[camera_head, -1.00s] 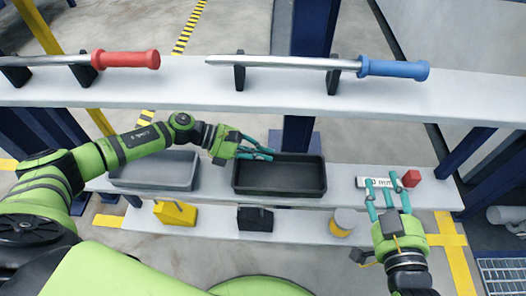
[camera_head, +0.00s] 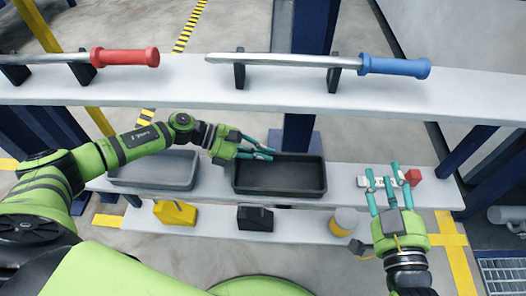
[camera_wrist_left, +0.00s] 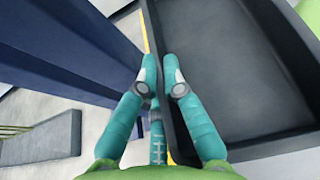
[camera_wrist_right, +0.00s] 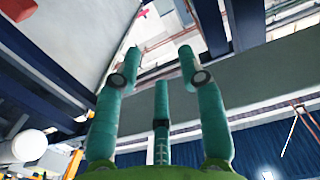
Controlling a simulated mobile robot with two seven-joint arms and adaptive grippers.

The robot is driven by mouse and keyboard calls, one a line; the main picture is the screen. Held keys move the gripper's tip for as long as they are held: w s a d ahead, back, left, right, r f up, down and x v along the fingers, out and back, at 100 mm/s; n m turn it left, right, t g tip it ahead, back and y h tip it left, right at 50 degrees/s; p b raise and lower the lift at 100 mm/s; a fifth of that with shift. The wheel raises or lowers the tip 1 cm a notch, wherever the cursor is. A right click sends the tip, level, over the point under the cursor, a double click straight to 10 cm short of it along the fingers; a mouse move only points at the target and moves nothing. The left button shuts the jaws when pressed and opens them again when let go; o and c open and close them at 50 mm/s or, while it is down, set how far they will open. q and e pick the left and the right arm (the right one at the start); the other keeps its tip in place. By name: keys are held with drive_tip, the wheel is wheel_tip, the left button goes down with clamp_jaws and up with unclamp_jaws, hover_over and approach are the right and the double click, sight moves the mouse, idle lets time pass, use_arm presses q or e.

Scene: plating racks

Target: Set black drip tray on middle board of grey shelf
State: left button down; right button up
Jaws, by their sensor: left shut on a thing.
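The black drip tray (camera_head: 280,177) is a rectangular, empty tray at the middle board (camera_head: 218,190) of the grey shelf. It lies level over the board near its front edge; I cannot tell if it is fully resting on it. In the left wrist view the fingers (camera_wrist_left: 161,62) straddle the rim of the tray (camera_wrist_left: 235,65). My right gripper (camera_head: 381,168) is open and empty, in front of the board's right end. It also shows open in the right wrist view (camera_wrist_right: 159,62).
A grey tray (camera_head: 155,169) stands left on the middle board. Red-handled (camera_head: 125,57) and blue-handled (camera_head: 395,68) tools lie above. Yellow (camera_head: 175,212) and black (camera_head: 255,218) blocks and a canister (camera_head: 343,222) are below.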

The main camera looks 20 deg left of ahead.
use_arm(q)
drive_tip(key=c, duration=1.4)
unclamp_jaws()
use_arm(e)
drive_tip(key=shift+w+r, duration=0.1)
drive_tip(key=shift+r, duration=0.3)
drive_tip(key=shift+f, duration=0.1)
